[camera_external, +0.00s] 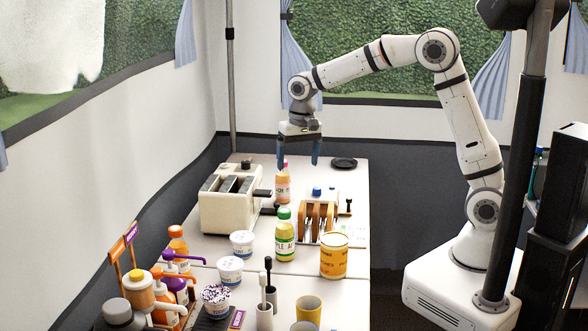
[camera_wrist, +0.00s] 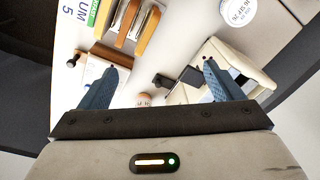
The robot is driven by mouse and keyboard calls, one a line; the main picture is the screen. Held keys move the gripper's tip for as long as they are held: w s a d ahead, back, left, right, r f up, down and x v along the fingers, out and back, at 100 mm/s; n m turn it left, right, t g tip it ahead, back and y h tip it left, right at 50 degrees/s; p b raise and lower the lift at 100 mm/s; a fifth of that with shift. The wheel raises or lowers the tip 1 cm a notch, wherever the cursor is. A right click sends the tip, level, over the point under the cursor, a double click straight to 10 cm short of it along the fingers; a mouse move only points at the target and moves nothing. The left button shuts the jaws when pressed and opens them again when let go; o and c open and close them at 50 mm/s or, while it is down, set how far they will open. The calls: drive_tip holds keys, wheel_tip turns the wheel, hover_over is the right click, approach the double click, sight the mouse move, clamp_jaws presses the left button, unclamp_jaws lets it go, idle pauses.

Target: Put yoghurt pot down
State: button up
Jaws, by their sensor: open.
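Several white yoghurt pots stand on the counter (camera_external: 268,324): one pot (camera_external: 242,243) by the toaster's near end, another pot (camera_external: 230,270) just in front of it, and a speckled-topped one (camera_external: 216,298) nearer the camera. A white pot lid (camera_wrist: 238,12) shows at the top of the wrist view. My gripper (camera_external: 299,163) is open and empty, pointing down above the far part of the counter, well behind the pots. Its blue fingers are spread apart in the wrist view (camera_wrist: 160,68), with nothing between them.
A cream toaster (camera_external: 226,205), an orange-labelled bottle (camera_external: 283,187), a green-capped bottle (camera_external: 285,240), a wooden rack (camera_external: 319,218) and a yellow can (camera_external: 334,262) stand close together. A dark disc (camera_external: 344,163) lies at the far end. Pump bottles line the left.

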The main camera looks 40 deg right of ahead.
drive_tip(key=s+d+r+n+t, duration=0.1)
drive_tip(key=s+d+r, duration=0.1)
drive_tip(key=s+d, duration=0.45)
drive_tip(key=s+d+r, duration=0.2)
drive_tip(key=s+d, duration=0.2)
drive_tip(key=d, duration=0.6)
drive_tip(key=s+d+f, duration=0.1)
drive_tip(key=s+d, duration=0.2)
drive_tip(key=s, duration=0.3)
drive_tip(key=s+d+f+n, duration=0.1)
drive_tip(key=s+d, duration=0.3)
drive_tip(key=s, duration=0.3)
drive_tip(key=shift+d+f+t, duration=0.15)
drive_tip(key=shift+f+t, duration=0.15)
drive_tip(key=shift+t, duration=0.1)
